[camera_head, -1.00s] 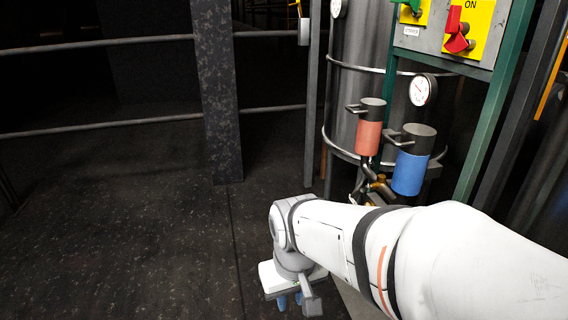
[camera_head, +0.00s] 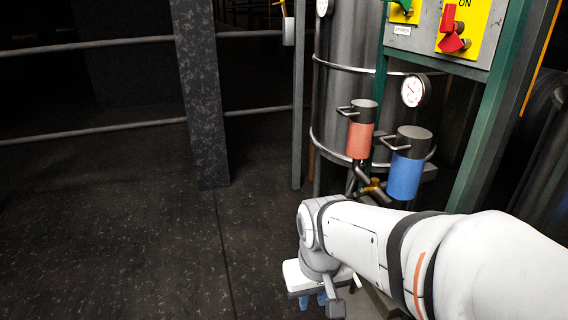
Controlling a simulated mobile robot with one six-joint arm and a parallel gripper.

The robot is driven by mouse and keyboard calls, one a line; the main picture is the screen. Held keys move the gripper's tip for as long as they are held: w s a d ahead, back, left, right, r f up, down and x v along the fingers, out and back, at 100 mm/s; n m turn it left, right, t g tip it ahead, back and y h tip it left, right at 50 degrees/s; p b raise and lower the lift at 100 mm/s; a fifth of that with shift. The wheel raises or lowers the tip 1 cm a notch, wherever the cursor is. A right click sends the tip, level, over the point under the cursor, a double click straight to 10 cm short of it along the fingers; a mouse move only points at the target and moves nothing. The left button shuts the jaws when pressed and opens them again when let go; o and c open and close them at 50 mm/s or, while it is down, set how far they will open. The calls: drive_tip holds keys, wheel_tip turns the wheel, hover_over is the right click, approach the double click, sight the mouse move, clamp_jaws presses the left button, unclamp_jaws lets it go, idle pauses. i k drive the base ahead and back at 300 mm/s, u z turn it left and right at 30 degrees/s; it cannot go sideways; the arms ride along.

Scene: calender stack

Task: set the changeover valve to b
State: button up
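Two canisters with dark caps and bar handles stand in front of a steel tank: a red one (camera_head: 360,140) and a blue one (camera_head: 405,177) to its right. Brass-coloured and dark pipework (camera_head: 374,187) shows low between them, partly behind my arm. It may hold the changeover valve, but its lever and any a or b marks cannot be made out. My gripper (camera_head: 314,301) points down in front of and below the canisters, with blue fingertips near the bottom edge. It is apart from them, and its finger gap is unclear.
A steel tank (camera_head: 345,85) with a dial gauge (camera_head: 414,91) stands behind. A post (camera_head: 200,100) and rails stand at left. The dark floor at left is clear.

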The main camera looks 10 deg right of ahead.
sight(357, 193)
drive_tip(key=i, duration=0.9)
